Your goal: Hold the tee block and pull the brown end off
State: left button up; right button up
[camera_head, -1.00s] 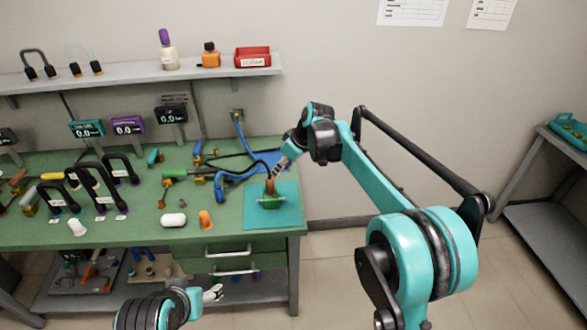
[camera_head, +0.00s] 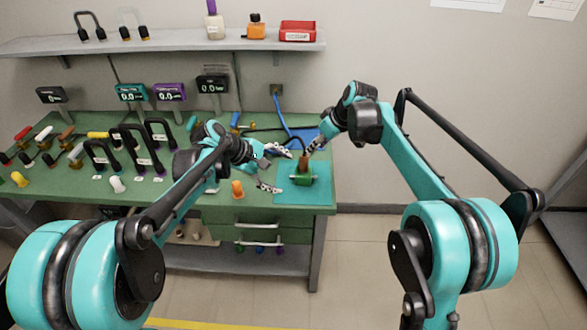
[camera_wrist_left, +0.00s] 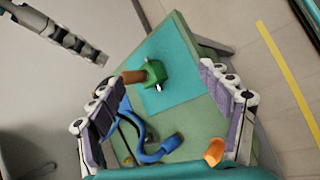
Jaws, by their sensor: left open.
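The green tee block (camera_head: 303,179) stands on a teal mat (camera_head: 285,196) at the right end of the bench, with its brown end (camera_head: 303,163) pointing up. In the left wrist view the green block (camera_wrist_left: 155,72) and brown end (camera_wrist_left: 133,76) lie between my left fingers, farther off. My left gripper (camera_head: 277,169) is open and empty, just left of the block in the head view. My right gripper (camera_head: 310,147) is close above the brown end. Its fingers are small and partly hidden, so I cannot tell whether they touch or grip it.
An orange piece (camera_head: 237,189) stands on the bench left of the mat, below my left gripper. A blue hose (camera_wrist_left: 150,146) lies on the bench behind.

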aim_at(304, 173)
pick_arm(q)
jog(key=w+d+f+n+h, duration=0.1)
jog(key=w+f+n+h, duration=0.1)
jog(key=w+f, duration=0.1)
jog(key=w+d+f+n+g+h, duration=0.1)
jog(key=w+f+n, duration=0.2)
jog(key=w+f, duration=0.1)
jog(key=w+d+f+n+h, duration=0.1)
jog(key=w+f+n+h, duration=0.1)
jog(key=w, duration=0.3)
jog(key=shift+w+d+f+g+h, duration=0.1)
jog(key=shift+w+f+g+h, duration=0.1)
jog(key=shift+f, duration=0.25)
jog(key=shift+w+f+g+h, duration=0.1)
jog(key=shift+w+f, duration=0.1)
jog(key=shift+f, duration=0.25)
jog(key=shift+w+d+f, duration=0.1)
jog(key=shift+d+f, duration=0.25)
jog(key=shift+d, duration=0.1)
jog(key=x, duration=0.7)
jog(key=c, duration=1.6)
jog(key=shift+c, duration=0.2)
grip_shut()
